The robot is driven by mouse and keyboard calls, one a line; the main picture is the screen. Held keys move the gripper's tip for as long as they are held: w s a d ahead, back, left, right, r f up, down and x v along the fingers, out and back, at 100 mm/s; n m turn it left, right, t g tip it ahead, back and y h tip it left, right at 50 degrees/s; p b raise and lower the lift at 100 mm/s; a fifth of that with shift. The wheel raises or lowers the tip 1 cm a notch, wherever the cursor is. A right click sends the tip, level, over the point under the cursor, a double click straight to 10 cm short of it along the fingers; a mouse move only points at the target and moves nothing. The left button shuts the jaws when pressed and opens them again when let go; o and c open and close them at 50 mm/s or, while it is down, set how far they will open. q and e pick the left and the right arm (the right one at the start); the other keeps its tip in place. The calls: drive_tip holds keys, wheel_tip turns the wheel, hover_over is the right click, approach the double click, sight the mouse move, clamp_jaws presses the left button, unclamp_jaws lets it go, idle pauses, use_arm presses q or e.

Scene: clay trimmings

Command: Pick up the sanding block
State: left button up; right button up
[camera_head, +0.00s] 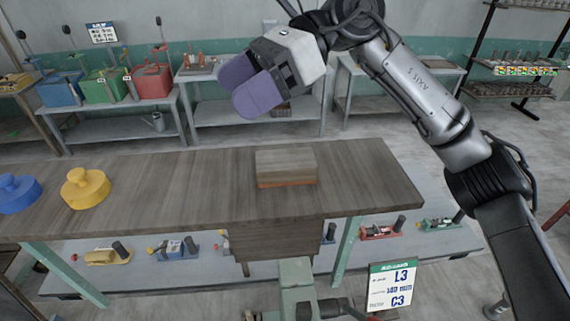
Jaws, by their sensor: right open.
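The sanding block (286,163) is a grey-brown rectangular block with an orange-brown lower edge. It lies flat on the wooden tabletop (180,180), right of the middle. My right gripper (243,88), white with purple fingers, comes in from the upper right. It is open and empty, above and beyond the block in the picture, and apart from it. My left gripper is not in view.
A yellow knobbed disc (86,188) and a blue one (18,194) stand at the table's left end. The tabletop between them and the block is clear. A sign (391,288) stands below the front edge. Benches with coloured bins (104,86) line the wall.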

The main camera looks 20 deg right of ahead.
wheel_tip(320, 180, down, 2)
drive_tip(key=d+h, duration=0.2)
drive_tip(key=h, duration=0.4)
drive_tip(key=m+h, duration=0.3)
drive_tip(key=h, duration=0.3)
approach(287, 158)
drive_tip(key=shift+t, duration=0.3)
drive_tip(key=f, duration=0.5)
drive_tip(key=shift+s+a+f, duration=0.3)
drive_tip(key=shift+f, duration=0.05)
drive_tip(key=shift+w+f+p, duration=0.1)
drive_tip(key=shift+f+p, duration=0.4)
drive_tip(key=shift+p, duration=0.2)
drive_tip(key=f, duration=0.1)
drive_tip(key=f+p, duration=0.1)
drive_tip(key=f, duration=0.1)
drive_tip(key=shift+w+a+f, duration=0.1)
drive_tip(key=shift+a, duration=0.15)
drive_tip(key=shift+a+f, duration=0.1)
drive_tip(key=shift+f, duration=0.4)
drive_tip(key=shift+c, duration=0.3)
